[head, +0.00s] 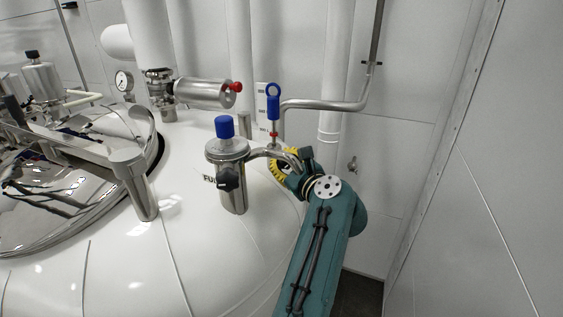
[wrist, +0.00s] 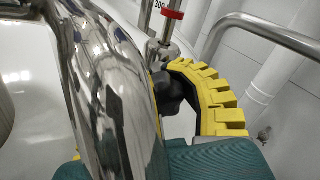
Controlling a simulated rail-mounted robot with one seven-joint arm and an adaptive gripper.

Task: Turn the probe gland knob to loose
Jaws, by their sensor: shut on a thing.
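A black knob (wrist: 170,92) sits at the base of a metal gland in the wrist view, below a thin upright probe rod (wrist: 168,30) with a red ring (wrist: 172,13). My gripper (wrist: 182,78) is shut on this knob. Its right yellow finger curves around the knob's right side; the left finger is mostly hidden behind a shiny pipe. In the head view, the probe's blue handle (head: 273,106) stands above my gripper (head: 280,160), whose yellow pads show there. The knob is hidden in the head view. Its exact turn position cannot be told.
A curved chrome pipe (head: 272,152) passes close to my gripper and fills much of the wrist view (wrist: 110,90). A blue-capped metal fitting (head: 229,150) with another black knob (head: 230,178) stands left. A bent pipe (head: 325,105) and white walls lie behind.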

